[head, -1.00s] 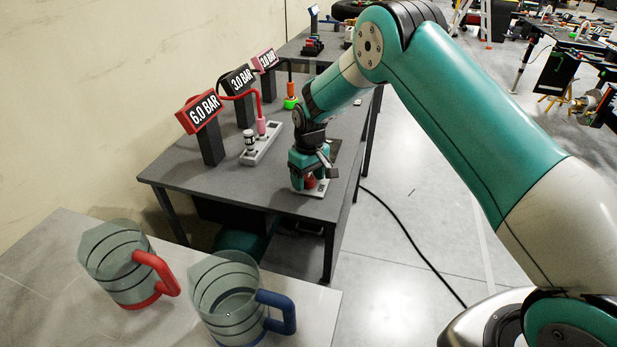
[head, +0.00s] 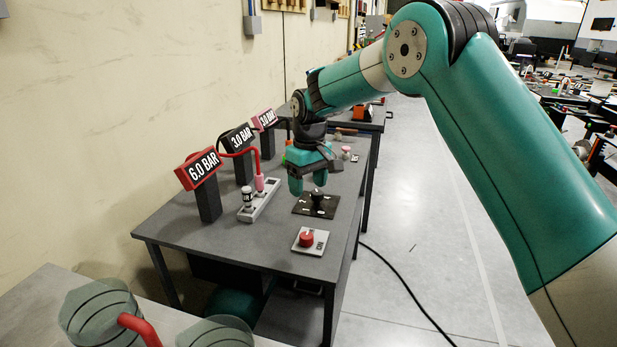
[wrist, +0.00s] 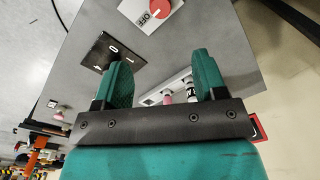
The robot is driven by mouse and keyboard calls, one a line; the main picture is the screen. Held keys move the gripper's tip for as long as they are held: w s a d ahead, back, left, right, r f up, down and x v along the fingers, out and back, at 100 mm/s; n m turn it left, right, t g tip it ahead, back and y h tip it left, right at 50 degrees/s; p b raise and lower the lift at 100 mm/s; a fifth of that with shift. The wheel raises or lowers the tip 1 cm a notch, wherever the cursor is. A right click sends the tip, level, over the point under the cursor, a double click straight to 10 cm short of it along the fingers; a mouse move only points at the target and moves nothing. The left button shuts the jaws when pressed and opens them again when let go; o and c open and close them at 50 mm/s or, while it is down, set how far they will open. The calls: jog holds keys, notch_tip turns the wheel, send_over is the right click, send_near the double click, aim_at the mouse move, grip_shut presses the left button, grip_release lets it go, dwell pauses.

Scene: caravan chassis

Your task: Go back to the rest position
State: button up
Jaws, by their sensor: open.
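My gripper (head: 308,182) is open and empty, raised above the dark grey table (head: 180,226). It hangs behind a red knob on a white plate (head: 308,241) and up and left of a black knob on a dark plate (head: 317,203). In the wrist view my gripper (wrist: 163,80) shows its two green fingers spread, with nothing between them but the table and part of a white strip beyond. The red knob (wrist: 160,8) is clear of the fingers at the top, its plate marked OFF. The dark plate (wrist: 98,54) is partly hidden by the left finger.
Gauge displays reading 6.0 BAR (head: 203,169) and 3.0 BAR (head: 239,139) stand along the wall side. A white strip with fittings (head: 258,200) lies before them. The floor right of the table (head: 400,230) is mostly clear.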

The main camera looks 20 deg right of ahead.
jog(key=shift+r, duration=1)
